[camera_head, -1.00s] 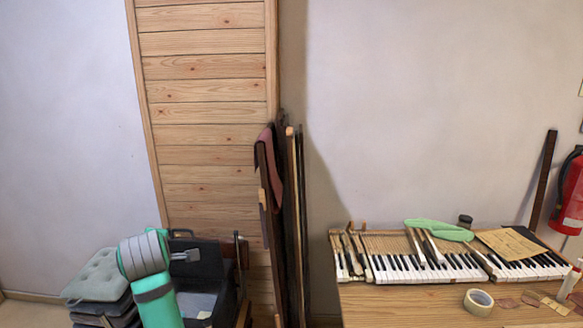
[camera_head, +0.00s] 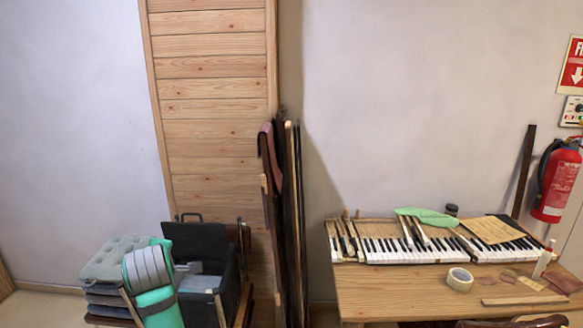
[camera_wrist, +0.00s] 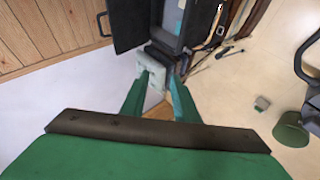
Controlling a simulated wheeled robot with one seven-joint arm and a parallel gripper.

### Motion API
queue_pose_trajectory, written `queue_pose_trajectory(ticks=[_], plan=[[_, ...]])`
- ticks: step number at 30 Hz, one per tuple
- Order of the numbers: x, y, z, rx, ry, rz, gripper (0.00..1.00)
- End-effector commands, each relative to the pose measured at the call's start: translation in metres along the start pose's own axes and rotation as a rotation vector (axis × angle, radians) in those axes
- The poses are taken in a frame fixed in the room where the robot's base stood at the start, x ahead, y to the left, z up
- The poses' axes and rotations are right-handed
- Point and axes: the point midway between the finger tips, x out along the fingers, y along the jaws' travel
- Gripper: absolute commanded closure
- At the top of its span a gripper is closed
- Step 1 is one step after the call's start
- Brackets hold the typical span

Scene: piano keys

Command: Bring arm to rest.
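My arm (camera_head: 160,300), teal with grey bands, rises at the bottom left of the head view, in front of the black open case and beside the stacked grey cushions. I see nothing clearly held.
The black case (camera_head: 197,243) and cushions (camera_head: 117,258) are close to my arm. A wooden table (camera_head: 400,290) with piano keys (camera_head: 410,250) and a tape roll (camera_head: 459,279) stands at right.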

Motion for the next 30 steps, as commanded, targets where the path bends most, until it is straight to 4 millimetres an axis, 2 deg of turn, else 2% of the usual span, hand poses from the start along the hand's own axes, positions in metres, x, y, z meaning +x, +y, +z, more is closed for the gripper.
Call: queue_pose_trajectory(ticks=[8, 14, 22, 30], plan=[[0.024, -0.032, 0.031, 0.081, -0.001, 0.021, 0.72], [0.045, -0.07, 0.064, 0.172, 0.0, 0.048, 0.72], [0.066, -0.15, 0.126, 0.355, 0.005, 0.109, 0.72], [0.061, -0.23, 0.184, 0.536, 0.007, 0.179, 0.72]])
